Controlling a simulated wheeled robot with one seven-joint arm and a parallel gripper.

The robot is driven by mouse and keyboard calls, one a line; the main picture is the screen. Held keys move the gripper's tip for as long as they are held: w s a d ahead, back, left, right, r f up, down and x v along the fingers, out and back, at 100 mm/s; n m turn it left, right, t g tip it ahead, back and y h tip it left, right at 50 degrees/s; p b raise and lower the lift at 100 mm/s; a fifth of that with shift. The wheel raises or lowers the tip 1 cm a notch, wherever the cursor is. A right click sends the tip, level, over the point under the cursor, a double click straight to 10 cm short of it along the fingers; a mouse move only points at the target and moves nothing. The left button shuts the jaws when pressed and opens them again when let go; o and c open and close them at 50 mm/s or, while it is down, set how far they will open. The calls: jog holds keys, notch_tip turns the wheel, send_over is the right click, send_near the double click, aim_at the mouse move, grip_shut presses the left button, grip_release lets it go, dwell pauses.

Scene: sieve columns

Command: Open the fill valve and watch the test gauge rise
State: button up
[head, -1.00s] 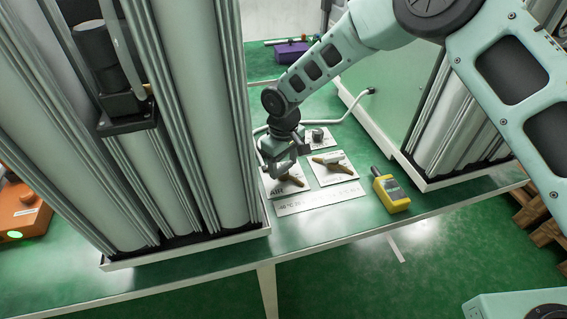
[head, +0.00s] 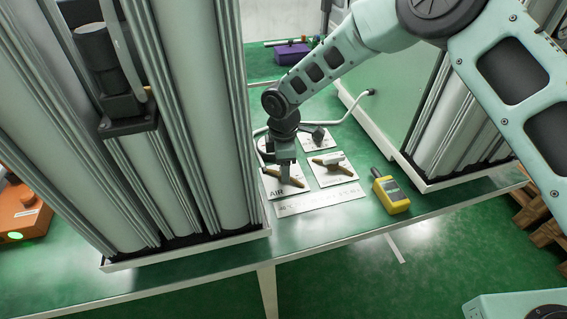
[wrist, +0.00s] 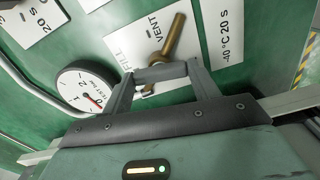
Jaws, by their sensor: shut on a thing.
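The fill valve is a brass lever (wrist: 175,38) on a white plate (wrist: 205,35) lettered FILL and VENT in the wrist view. In the head view its plate (head: 275,193) is marked AIR, with the lever partly behind my gripper (head: 285,181). My gripper, also in the wrist view (wrist: 160,75), is shut on the lever near its pivot; the contact is partly hidden. The test gauge (wrist: 82,84) is a round white dial left of the fingers, with its red needle near 0.
A yellow handheld device (head: 391,194) stands to the right. Tall grey columns (head: 215,110) rise close on the left. The green bench front is clear.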

jog(key=shift+n, duration=0.8)
jog(key=shift+r, duration=0.1)
jog(key=o, duration=1)
notch_tip(320, 180, up, 17)
jog(key=shift+r+b, duration=0.15)
jog(key=shift+b, duration=0.55)
jog(key=s+d+r+m, duration=0.2)
jog(key=s+m, duration=0.1)
jog(key=s, duration=0.5)
jog(key=s+d+r+m, duration=0.3)
jog(key=s, duration=0.6)
jog(key=s+d+m, duration=0.2)
jog(key=s+d, duration=0.1)
jog(key=s, duration=0.1)
jog(key=s+d+f+m, duration=0.1)
jog(key=s+d+m, duration=0.2)
jog(key=s, duration=0.2)
jog(key=s+d+m, duration=0.2)
jog(key=s+d, duration=0.1)
jog(key=s, duration=0.2)
jog(key=shift+s+d+f+y, duration=0.1)
jog(key=shift+d+f+y, duration=0.1)
jog(key=shift+f+y, duration=0.1)
